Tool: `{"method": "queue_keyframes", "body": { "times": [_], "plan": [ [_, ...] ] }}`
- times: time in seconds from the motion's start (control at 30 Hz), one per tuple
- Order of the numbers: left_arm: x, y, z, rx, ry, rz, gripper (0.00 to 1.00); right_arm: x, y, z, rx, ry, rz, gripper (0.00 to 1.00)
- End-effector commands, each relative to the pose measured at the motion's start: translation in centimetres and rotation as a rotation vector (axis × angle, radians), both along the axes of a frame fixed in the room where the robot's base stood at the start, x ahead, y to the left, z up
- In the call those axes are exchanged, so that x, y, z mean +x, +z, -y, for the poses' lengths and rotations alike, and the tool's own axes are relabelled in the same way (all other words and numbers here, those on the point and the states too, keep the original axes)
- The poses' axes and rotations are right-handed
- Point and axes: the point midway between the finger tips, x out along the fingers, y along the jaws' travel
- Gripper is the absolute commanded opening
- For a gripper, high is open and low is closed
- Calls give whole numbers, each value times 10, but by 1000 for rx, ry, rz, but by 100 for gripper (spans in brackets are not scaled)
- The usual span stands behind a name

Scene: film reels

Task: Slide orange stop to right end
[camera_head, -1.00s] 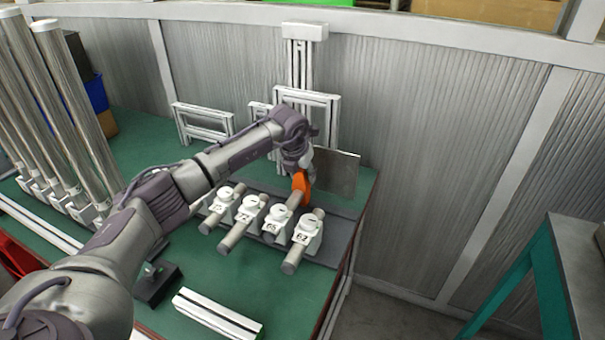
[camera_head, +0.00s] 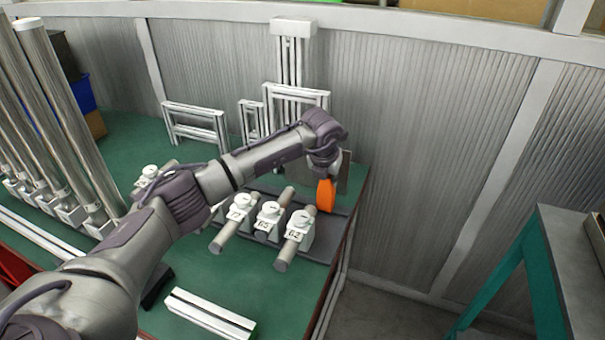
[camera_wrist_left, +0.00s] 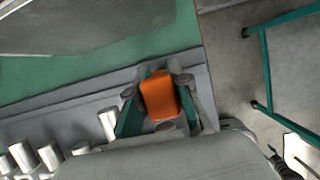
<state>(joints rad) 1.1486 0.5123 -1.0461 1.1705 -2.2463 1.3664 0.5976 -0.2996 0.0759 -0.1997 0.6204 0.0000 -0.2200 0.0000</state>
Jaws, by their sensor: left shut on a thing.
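The orange stop (camera_head: 326,195) stands near the right end of the dark grey rail (camera_head: 318,248), behind the numbered clamps. It also shows in the wrist view (camera_wrist_left: 160,97), on the light grey strip close to where the green table ends. My left gripper (camera_head: 326,172) reaches down from above and is shut on the orange stop, with one finger on each side of it in the wrist view (camera_wrist_left: 157,86). My right gripper is not in view.
White numbered clamps (camera_head: 269,212) holding metal rods stand along the rail, to the left of the stop. A flat grey plate (camera_wrist_left: 80,25) is behind the rail. White frames (camera_head: 196,122) stand at the back.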

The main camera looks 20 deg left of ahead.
Motion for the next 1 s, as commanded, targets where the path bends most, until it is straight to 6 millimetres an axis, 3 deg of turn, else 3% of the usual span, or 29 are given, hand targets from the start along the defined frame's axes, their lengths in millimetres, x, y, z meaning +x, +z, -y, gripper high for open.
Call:
{"method": "queue_keyframes", "body": {
  "times": [0.03,0.2,0.6,0.63,0.77,1.0],
  "plan": [
    [1,-1,17,-2,-6,1,0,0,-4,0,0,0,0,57],
    [3,0,47,0,-2,2,0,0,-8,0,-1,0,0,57],
    [3,1,56,-3,-2,2,0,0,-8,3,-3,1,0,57],
    [3,1,56,-3,-2,2,23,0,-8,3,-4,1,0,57],
    [3,1,56,-2,-2,2,44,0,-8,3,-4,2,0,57],
    [3,1,54,0,0,2,44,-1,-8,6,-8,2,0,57]
  ]
}}
